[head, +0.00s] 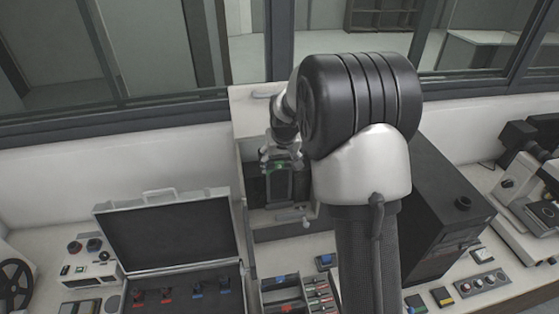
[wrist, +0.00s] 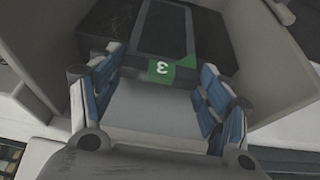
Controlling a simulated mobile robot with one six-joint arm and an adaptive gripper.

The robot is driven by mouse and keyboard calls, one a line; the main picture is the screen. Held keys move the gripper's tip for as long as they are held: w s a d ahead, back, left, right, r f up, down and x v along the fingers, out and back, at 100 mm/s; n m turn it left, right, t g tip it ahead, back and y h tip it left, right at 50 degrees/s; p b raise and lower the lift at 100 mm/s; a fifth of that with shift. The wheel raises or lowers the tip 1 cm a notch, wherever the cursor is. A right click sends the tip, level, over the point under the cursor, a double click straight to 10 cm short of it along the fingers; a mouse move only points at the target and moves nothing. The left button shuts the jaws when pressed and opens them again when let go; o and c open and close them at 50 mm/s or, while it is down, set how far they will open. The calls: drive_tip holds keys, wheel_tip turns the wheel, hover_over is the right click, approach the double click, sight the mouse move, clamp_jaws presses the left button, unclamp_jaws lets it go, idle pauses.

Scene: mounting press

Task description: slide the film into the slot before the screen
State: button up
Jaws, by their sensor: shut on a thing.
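The film is a dark framed plate (wrist: 163,32) with a green label marked 3 (wrist: 172,70) in the wrist view. In the head view it is a small dark panel (head: 278,188) with a green spot at its top. My gripper (wrist: 160,75) is shut on its near end, one blue-padded finger on each side. In the head view my gripper (head: 281,158) is at the film's top, inside the pale housing (head: 252,120). A black surface, perhaps the screen (wrist: 210,28), lies behind the film. The slot is hidden, and I cannot tell whether the film touches it.
An open case (head: 170,235) stands to the left, a black box (head: 445,220) to the right. A small tray of parts (head: 285,291) lies in front of the housing. The housing's pale walls (wrist: 272,55) are close around my gripper.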

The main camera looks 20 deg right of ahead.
drive_tip(key=shift+f+b, duration=0.35)
drive_tip(key=shift+f, duration=0.2)
drive_tip(key=shift+f+b, duration=0.7)
drive_tip(key=shift+f, duration=0.15)
drive_tip(key=o, duration=1.1)
drive_tip(key=shift+r, duration=0.15)
drive_tip(key=v, duration=1.2)
